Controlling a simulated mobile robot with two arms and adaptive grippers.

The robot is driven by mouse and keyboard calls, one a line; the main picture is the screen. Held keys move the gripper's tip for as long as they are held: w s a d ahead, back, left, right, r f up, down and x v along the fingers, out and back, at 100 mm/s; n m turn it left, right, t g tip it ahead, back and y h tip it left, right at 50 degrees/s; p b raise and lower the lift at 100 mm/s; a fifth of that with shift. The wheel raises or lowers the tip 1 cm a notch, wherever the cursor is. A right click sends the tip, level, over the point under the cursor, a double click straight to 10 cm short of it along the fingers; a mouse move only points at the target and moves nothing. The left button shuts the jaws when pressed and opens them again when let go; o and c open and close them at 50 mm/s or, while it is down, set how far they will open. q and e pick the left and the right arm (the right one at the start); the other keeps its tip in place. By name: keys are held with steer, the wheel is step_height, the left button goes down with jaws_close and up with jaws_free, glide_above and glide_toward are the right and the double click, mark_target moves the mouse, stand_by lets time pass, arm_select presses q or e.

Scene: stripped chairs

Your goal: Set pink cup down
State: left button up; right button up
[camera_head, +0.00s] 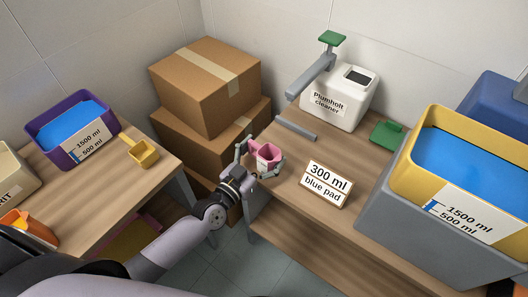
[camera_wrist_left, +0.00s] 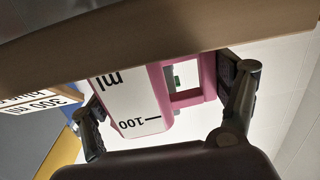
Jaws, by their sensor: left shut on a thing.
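The pink cup (camera_head: 269,155) is at the left edge of the right-hand wooden table (camera_head: 300,205). My left gripper (camera_head: 258,163) comes from the left and is shut on the cup. In the left wrist view the pink cup (camera_wrist_left: 188,82), with a white label reading 100 ml and a square handle, sits between the two fingers of my left gripper (camera_wrist_left: 165,98). The table edge (camera_wrist_left: 150,40) runs across the top of that view, close to the cup. I cannot tell whether the cup's base touches the tabletop. My right gripper is not in view.
A "300 ml blue pad" sign (camera_head: 327,184) stands right of the cup. Behind are a grey bar (camera_head: 296,127) and the white Plumholt cleaner dispenser (camera_head: 338,98). A yellow tub (camera_head: 465,207) of blue liquid is at the right. Cardboard boxes (camera_head: 205,85) stand behind left.

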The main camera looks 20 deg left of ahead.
mark_target(257, 162)
arm_select(q)
steer(key=o, duration=1.1)
steer(key=shift+f, duration=0.1)
steer(key=shift+f, duration=0.1)
steer(key=v, duration=0.7)
steer(key=shift+s+a+b, duration=0.1)
steer(key=shift+s+b, duration=0.15)
steer(key=shift+b, duration=0.15)
